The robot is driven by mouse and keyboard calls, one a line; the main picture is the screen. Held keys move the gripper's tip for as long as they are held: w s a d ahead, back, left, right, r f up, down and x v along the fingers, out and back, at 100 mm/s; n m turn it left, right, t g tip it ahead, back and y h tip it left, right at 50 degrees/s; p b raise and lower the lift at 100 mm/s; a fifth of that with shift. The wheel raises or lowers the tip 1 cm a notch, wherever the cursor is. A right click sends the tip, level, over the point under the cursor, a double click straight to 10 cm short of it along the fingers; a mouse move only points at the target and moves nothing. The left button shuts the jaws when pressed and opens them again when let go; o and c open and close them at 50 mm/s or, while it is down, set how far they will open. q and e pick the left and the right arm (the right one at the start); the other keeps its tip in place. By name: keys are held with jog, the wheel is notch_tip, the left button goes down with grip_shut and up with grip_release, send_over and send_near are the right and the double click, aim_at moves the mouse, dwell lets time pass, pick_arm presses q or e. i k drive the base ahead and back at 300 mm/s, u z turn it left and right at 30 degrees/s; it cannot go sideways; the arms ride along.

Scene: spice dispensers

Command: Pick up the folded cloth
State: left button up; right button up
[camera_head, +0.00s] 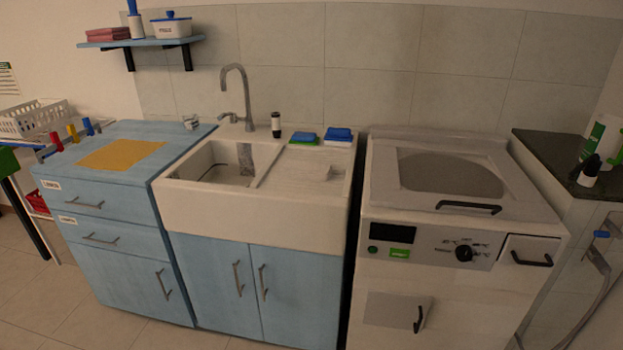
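Neither of my grippers shows in the head view. Several things here could be a cloth, and I cannot tell for sure which is the folded one. A red folded stack (108,34) lies on the wall shelf at the upper left. A flat yellow-orange sheet (122,154) lies on the blue cabinet top. A small pale flat piece (318,172) seems to lie on the sink's drainboard. Two blue-topped pads, one left (303,136) and one right (338,133), lie at the back of the sink. A grey patch (257,155) shows by the basin.
The white sink (250,209) with its tall faucet (238,95) stands between the blue cabinet (115,245) and a white machine (430,285). A dark bottle (276,125) stands behind the basin. A dark counter (550,158) with bottles is at right. Tiled floor shows lower left.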

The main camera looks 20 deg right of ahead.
aim_at(322, 173)
jog(key=u, duration=0.3)
jog(key=i, duration=0.9)
jog(key=z, duration=0.65)
jog(key=i, duration=0.7)
jog(key=z, duration=0.65)
